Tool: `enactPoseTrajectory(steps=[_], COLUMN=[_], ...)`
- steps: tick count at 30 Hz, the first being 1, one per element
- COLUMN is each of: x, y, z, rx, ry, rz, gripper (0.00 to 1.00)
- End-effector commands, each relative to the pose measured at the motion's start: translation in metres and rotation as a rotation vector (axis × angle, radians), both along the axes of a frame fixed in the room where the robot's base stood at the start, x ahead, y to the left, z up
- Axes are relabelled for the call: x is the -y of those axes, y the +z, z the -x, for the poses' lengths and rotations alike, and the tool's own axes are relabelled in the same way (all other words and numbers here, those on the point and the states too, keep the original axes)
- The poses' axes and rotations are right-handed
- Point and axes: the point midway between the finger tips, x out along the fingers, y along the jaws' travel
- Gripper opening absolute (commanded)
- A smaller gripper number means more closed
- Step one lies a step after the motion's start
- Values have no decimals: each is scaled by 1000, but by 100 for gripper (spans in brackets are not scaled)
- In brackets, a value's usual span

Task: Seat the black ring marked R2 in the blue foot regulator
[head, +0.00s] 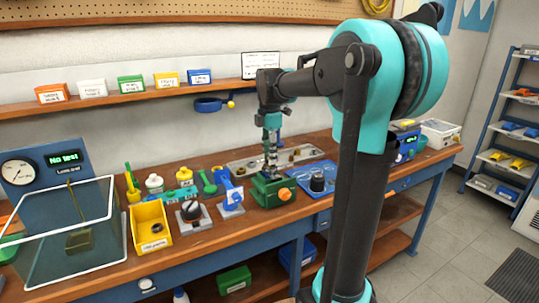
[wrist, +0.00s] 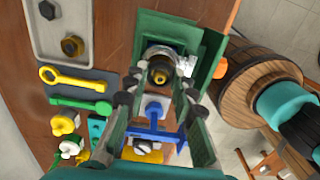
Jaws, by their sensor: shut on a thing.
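My gripper (wrist: 161,82) points down over the green vise (head: 272,190). Its fingertips are around a brass and dark round part (wrist: 160,73), close to a silver round body in the vise's green frame (wrist: 207,62). The gripper is shut on that part; I cannot tell whether it includes a black ring. No R2 mark is readable. In the head view the fingers hide most of what stands in the vise. I cannot make out the regulator's blue foot there. A blue and white stand (head: 232,197) is left of the vise and shows between the fingers in the wrist view (wrist: 155,112).
A blue mat (head: 325,169) with a black knob-like piece (head: 317,183) lies right of the vise. A grey tray (head: 239,164) is behind. A yellow bin (head: 150,222), a gauge block (head: 190,213) and a clear tank (head: 75,225) stand to the left.

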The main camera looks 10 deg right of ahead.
Motion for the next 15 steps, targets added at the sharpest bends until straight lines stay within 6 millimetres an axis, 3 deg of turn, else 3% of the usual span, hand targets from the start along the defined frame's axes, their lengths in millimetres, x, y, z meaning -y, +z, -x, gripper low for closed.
enactPoseTrajectory(steps=[15], x=[0], y=[-9], z=[0], rx=[0], ry=[0], rz=[0], gripper=[12])
